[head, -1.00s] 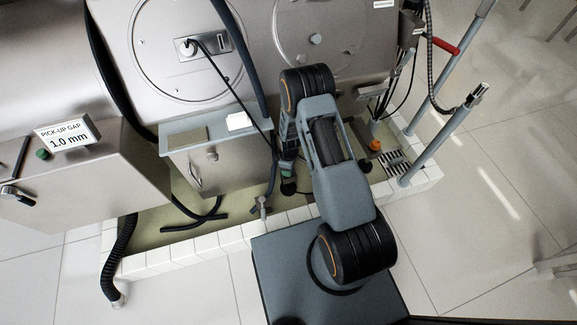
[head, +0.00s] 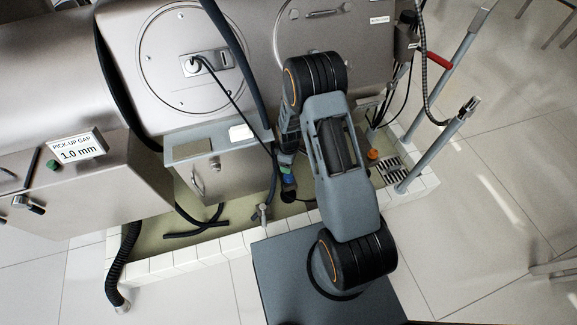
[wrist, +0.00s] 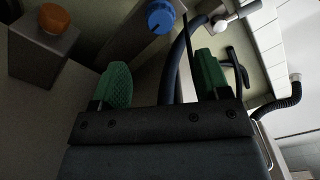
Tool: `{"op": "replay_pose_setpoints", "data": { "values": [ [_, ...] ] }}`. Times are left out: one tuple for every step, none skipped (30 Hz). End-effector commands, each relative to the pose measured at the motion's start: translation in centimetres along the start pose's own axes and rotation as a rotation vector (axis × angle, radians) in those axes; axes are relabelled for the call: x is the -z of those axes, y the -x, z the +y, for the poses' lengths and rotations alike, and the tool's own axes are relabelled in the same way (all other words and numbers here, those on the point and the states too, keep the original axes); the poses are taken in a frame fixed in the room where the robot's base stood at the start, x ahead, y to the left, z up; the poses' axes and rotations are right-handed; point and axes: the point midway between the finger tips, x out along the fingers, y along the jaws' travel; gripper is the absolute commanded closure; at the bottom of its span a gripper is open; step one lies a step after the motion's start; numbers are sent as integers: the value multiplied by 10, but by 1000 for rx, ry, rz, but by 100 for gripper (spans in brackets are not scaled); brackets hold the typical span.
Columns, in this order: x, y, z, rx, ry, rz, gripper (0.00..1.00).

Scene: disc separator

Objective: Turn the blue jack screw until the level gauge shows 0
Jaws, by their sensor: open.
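The blue jack screw (wrist: 160,17) shows as a round blue knob with a dark mark on its face, at the top middle of the wrist view. It sits at the end of a grey block. My gripper (wrist: 162,62) is open, with its two green padded fingers apart and nothing between them. In the head view my gripper (head: 287,168) hangs low beside the steel box, partly hidden by my arm. I cannot make out the level gauge in either view.
An orange knob (wrist: 53,18) on a block stands left in the wrist view. A dark hose (wrist: 180,62) runs behind the fingers. In the head view a display (head: 79,147) reads "PICK-UP GAP 1.0 mm". A steel box (head: 222,170) and white-tiled kerb (head: 190,248) are near.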

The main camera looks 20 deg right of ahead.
Motion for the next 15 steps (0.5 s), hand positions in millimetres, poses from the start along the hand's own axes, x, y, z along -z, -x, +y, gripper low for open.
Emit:
{"op": "replay_pose_setpoints", "data": {
  "values": [
    [0,11,0,-2,0,1,31],
    [0,15,0,-2,0,1,31],
    [0,19,0,-2,0,1,31],
    [0,23,0,-2,0,1,31],
    [0,25,0,-1,0,1,31],
    [0,28,0,0,0,0,31],
    [0,30,0,0,0,0,31],
    [0,32,0,0,0,0,31],
    [0,34,0,0,0,0,31],
    [0,34,0,0,0,0,31],
    [0,35,0,0,0,0,31],
    [0,36,0,0,0,0,31],
    [0,36,0,0,0,0,31],
    [0,36,0,0,0,0,31],
    [0,36,0,0,0,0,31]
  ]
}}
